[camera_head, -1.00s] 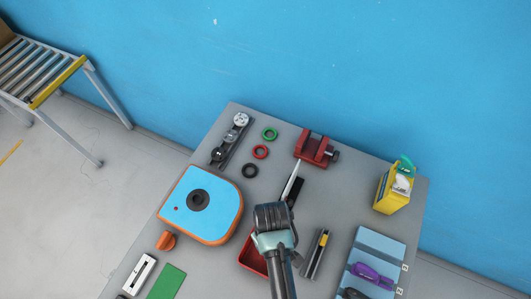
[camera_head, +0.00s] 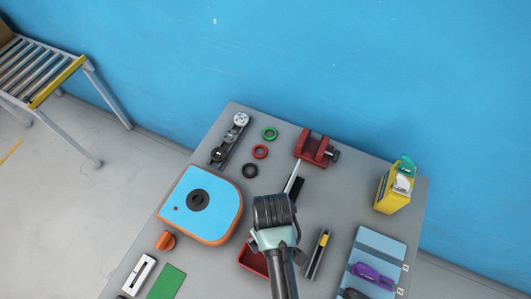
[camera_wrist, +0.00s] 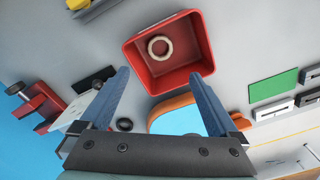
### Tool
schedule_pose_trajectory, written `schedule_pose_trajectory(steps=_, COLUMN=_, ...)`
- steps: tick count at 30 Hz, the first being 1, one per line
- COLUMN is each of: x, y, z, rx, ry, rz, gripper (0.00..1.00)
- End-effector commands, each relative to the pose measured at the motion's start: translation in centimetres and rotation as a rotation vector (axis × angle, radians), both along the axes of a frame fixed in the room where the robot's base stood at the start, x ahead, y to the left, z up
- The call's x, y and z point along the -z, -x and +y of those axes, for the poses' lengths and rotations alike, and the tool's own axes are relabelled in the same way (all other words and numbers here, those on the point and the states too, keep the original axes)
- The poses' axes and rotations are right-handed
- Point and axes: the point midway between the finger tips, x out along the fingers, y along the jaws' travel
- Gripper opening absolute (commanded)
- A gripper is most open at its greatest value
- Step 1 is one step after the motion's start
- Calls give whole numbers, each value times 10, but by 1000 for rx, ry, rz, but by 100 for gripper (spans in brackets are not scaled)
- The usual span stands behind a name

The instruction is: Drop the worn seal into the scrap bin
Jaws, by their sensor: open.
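The scrap bin (camera_wrist: 135,55) is a red open box on the table, seen from above in the wrist view. In the head view its red edge (camera_head: 250,262) shows partly behind my arm. A pale beige ring, which looks like the worn seal (camera_wrist: 151,47), is inside the bin's outline, apart from my fingers. I cannot tell for sure whether it rests on the bin floor. My gripper (camera_wrist: 159,73) is open and empty, with its two blue-grey fingers spread over the bin's near side. In the head view the fingertips are hidden.
Green (camera_head: 270,128), red (camera_head: 260,146) and black (camera_head: 249,164) rings lie in a row. A red vise (camera_head: 312,150) stands behind. An orange-and-blue housing (camera_head: 222,205) is left of my arm. A yellow container (camera_head: 390,196) and a light-blue board (camera_head: 380,243) are at right.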

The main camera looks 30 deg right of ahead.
Motion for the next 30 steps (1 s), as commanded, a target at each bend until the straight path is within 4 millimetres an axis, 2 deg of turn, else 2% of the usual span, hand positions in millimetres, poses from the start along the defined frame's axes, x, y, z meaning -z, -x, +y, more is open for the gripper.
schedule_pose_trajectory(steps=6, x=-47, y=-2, z=0, rx=0, ry=2, rz=-6, gripper=96)
schedule_pose_trajectory(steps=13, x=-81, y=-1, z=0, rx=0, ry=1, rz=-4, gripper=96)
schedule_pose_trajectory(steps=18, x=-90, y=0, z=0, rx=0, ry=0, rz=-1, gripper=96)
schedule_pose_trajectory(steps=30, x=-90, y=0, z=0, rx=0, ry=0, rz=0, gripper=96)
